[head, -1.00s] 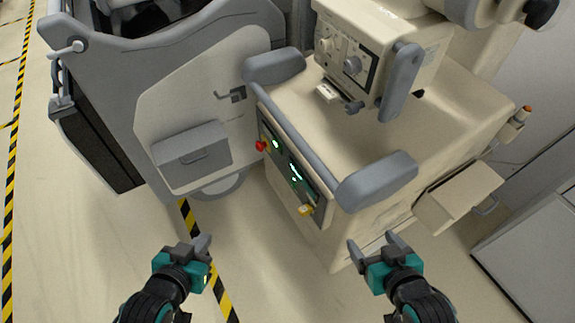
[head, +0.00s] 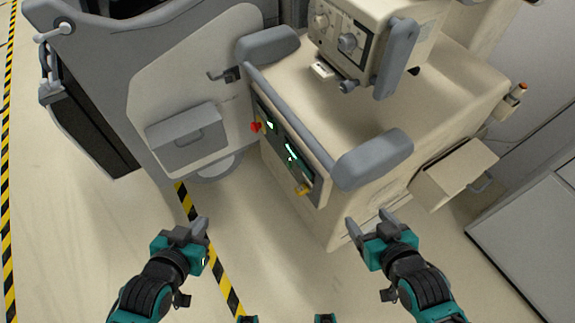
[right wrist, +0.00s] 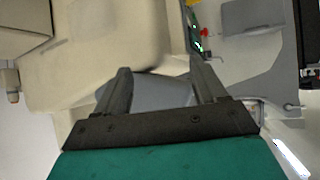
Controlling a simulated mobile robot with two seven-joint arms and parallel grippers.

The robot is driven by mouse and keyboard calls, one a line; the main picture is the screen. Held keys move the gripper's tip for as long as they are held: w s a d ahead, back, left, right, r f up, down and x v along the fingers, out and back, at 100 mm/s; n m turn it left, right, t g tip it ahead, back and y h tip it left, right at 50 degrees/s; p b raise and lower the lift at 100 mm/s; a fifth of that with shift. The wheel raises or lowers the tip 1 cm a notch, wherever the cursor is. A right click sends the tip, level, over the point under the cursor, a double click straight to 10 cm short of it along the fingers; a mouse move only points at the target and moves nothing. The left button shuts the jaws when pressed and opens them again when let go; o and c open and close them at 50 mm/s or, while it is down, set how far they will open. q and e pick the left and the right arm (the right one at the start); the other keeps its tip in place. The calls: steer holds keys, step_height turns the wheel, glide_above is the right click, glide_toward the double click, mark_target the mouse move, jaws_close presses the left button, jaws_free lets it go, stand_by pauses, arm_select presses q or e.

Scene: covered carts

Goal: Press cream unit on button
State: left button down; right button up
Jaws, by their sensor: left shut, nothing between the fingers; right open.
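The cream unit (head: 440,125) stands at the centre right of the head view, with a dark control panel (head: 284,150) on its front. The panel carries a red button (head: 256,127) at its left end, green lit displays, and a yellow part (head: 303,189) at its lower right end. My left gripper (head: 200,225) is shut and empty, in front of and below the panel, apart from it. My right gripper (head: 369,220) is open and empty in front of the unit's right corner. In the right wrist view the red button (right wrist: 204,32) shows beyond the open fingers (right wrist: 160,85).
Grey padded bumpers (head: 372,160) and a rail edge the unit above the panel. A grey cart (head: 190,90) with a small box stands close on the left. An open drawer (head: 455,172) juts out on the right. The floor in front is clear, with striped tape (head: 222,285).

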jaws_close()
stand_by(0.5)
steer(key=shift+s+f, duration=0.1)
stand_by(0.8)
